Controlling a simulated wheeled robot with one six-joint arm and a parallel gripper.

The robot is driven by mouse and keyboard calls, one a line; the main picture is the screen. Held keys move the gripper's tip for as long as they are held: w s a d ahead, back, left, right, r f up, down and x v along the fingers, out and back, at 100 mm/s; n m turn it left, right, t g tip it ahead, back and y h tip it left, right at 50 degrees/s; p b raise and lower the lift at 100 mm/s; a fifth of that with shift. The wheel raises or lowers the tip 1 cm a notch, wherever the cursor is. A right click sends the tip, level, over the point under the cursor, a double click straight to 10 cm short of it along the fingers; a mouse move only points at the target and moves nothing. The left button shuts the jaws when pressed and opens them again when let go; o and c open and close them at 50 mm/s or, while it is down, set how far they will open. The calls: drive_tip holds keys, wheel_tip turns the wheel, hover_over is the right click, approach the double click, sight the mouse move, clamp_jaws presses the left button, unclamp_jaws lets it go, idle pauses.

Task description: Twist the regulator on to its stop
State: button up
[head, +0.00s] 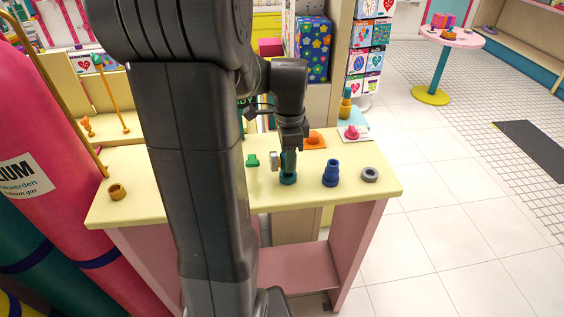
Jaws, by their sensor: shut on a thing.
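My gripper (290,148) points down over the right half of the pale yellow table and is shut on the regulator (289,161). The regulator is a dark teal upright piece with a pale grey round part (275,161) on its left side. Directly below it is a round teal base (288,179) on the tabletop. The regulator looks upright and in line with this base. The fingers hide its upper part. I cannot tell how far it is turned or whether it is at its stop.
On the table (390,189) are a blue stepped piece (331,174), a grey ring (370,174), a small green piece (252,160), an orange piece (313,138), a pink piece (352,132) and a gold ring (117,192). A pink gas cylinder (75,215) stands at left.

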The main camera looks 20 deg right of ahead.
drive_tip(key=shift+r+p, duration=2.25)
drive_tip(key=shift+r, duration=0.85)
drive_tip(key=shift+f, duration=0.1)
